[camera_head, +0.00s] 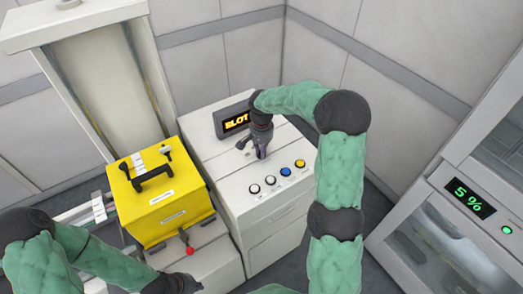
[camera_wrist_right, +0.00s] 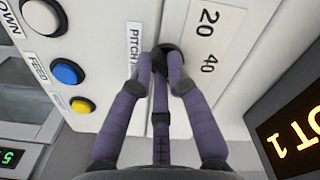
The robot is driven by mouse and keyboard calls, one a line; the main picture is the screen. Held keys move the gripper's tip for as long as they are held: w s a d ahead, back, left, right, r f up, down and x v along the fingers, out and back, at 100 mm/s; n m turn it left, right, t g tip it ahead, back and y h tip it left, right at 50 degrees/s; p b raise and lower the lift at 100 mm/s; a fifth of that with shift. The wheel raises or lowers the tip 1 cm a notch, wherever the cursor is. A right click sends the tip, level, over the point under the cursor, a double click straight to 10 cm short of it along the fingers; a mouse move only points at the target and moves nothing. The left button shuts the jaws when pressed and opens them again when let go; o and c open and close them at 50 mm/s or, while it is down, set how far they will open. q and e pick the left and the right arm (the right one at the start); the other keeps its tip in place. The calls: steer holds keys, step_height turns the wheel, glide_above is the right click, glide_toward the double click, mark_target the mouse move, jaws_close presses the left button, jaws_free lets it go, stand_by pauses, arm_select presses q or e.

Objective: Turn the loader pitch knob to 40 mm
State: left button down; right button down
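The loader pitch knob (camera_wrist_right: 166,52) is small and black, on the white panel beside a "PITCH" label (camera_wrist_right: 133,48) and a scale plate marked 20 and 40 (camera_wrist_right: 209,42). Its pointer direction is hidden by the fingers. My right gripper (camera_wrist_right: 161,68) has its fingers drawn together around the knob, the tips appearing to touch it. In the head view my right gripper (camera_head: 262,152) points down onto the white cabinet top (camera_head: 215,165) and covers the knob. My left gripper (camera_head: 187,284) is low at the bottom edge, partly cut off, its fingers unclear.
Several round buttons (camera_head: 270,180) line the cabinet's front edge, and an amber display (camera_head: 236,123) stands behind.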

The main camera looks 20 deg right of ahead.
stand_by(0.3)
steer(key=n+p, duration=0.1)
steer(key=n, duration=0.3)
steer(key=shift+d+n, duration=0.15)
steer(key=shift+n, duration=0.25)
steer(key=n+p, duration=0.1)
steer(key=n, duration=0.3)
steer(key=shift+w+d+n, duration=0.1)
steer(key=shift+w+n, duration=0.05)
steer(key=shift+n, duration=0.25)
steer(key=c, duration=1.2)
jaws_free()
